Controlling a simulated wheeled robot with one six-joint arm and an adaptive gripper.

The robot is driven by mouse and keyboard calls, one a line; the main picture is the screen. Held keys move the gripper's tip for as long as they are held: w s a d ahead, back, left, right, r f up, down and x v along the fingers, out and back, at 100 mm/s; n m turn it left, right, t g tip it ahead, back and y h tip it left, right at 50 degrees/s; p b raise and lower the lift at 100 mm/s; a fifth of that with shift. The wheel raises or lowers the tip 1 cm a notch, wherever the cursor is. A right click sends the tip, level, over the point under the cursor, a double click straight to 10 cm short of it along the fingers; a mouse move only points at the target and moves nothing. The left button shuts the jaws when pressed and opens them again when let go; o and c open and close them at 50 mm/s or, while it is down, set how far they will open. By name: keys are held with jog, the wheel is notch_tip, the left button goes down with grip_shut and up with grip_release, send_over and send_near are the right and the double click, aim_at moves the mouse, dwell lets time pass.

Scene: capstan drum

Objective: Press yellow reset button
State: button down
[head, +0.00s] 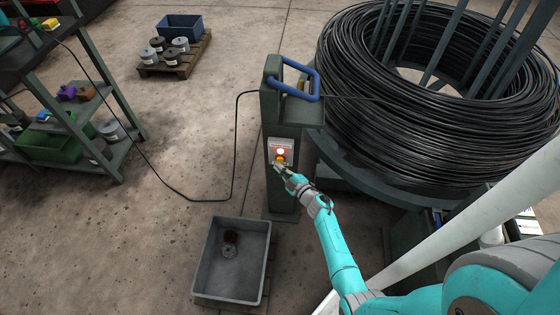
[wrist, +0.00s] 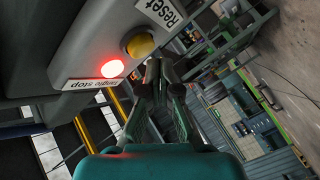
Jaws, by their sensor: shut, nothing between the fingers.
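The yellow reset button (wrist: 139,43) sits on a grey panel beside a label reading "Reset".
A large coil of black wire (head: 440,60) stands right of the post (head: 283,195). A blue handle loop (head: 300,80) tops the post. A grey bin (head: 210,255) sits on the floor in front. Shelving (head: 110,100) is at left; open floor lies between.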

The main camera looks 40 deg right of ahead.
jog(key=shift+w+d, duration=0.55)
jog(key=shift+d, duration=0.15)
dwell(1.1)
jog(key=shift+s+a, duration=0.55)
jog(key=shift+a, duration=0.15)
jog(key=shift+s+a, duration=0.8)
jog(key=shift+a, duration=0.2)
jog(key=shift+s+a, duration=0.75)
jog(key=shift+a, duration=0.25)
